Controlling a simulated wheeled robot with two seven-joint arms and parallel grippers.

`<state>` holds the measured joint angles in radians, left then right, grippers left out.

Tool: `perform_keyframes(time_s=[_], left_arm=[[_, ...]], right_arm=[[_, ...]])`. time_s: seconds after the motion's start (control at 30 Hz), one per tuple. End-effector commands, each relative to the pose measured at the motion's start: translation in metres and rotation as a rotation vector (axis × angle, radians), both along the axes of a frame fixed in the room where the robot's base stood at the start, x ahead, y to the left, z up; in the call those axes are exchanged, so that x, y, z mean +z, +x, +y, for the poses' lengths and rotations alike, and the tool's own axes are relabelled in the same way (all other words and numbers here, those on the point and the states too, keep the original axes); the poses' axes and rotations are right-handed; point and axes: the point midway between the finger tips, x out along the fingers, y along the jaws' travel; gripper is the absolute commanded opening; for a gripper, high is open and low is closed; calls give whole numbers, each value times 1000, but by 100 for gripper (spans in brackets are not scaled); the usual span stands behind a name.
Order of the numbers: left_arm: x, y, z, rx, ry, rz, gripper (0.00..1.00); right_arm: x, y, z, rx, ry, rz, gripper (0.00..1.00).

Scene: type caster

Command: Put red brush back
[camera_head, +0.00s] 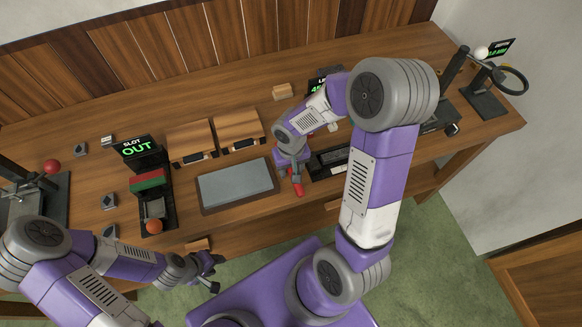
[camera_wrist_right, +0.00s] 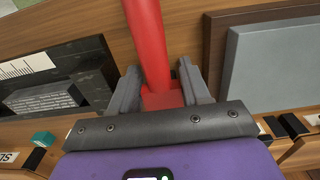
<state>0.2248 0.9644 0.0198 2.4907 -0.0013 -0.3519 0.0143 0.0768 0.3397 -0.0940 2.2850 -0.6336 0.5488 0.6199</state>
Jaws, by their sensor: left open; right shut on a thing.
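The red brush (camera_head: 298,187) is held by my right gripper (camera_head: 292,163) above the front part of the table, between the grey slab and a black tray. In the right wrist view the red handle of the brush (camera_wrist_right: 148,45) stands between the two grey fingers of the gripper (camera_wrist_right: 158,88), which are shut on it. The far end of the brush runs out of the top of that view. My left gripper (camera_head: 212,270) is open and empty, low in front of the table's front edge.
A grey slab in a wooden frame (camera_head: 236,185) lies left of the brush. The black tray (camera_head: 326,163) is right of it, partly hidden by my right arm. Two wooden boxes (camera_head: 238,128) stand behind the slab. A black stand with an OUT sign (camera_head: 137,147) is further left.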

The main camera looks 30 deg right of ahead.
Motion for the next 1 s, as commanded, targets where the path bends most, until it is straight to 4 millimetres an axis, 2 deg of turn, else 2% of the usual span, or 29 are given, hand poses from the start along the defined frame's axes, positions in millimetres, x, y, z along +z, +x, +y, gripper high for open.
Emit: perform_keyframes(time_s=[0.03,0.07,0.13,0.53,1.0], left_arm=[[-3,0,0,0,0,0,43],[-3,0,0,0,0,0,43],[-2,0,0,0,0,0,43],[4,0,0,0,0,0,43],[28,0,0,0,0,0,43]], right_arm=[[-3,0,0,0,0,-1,18],[-3,0,0,0,0,0,48],[-2,0,0,0,0,0,57],[5,0,0,-1,0,-1,57],[100,1,0,-1,0,-5,57]])
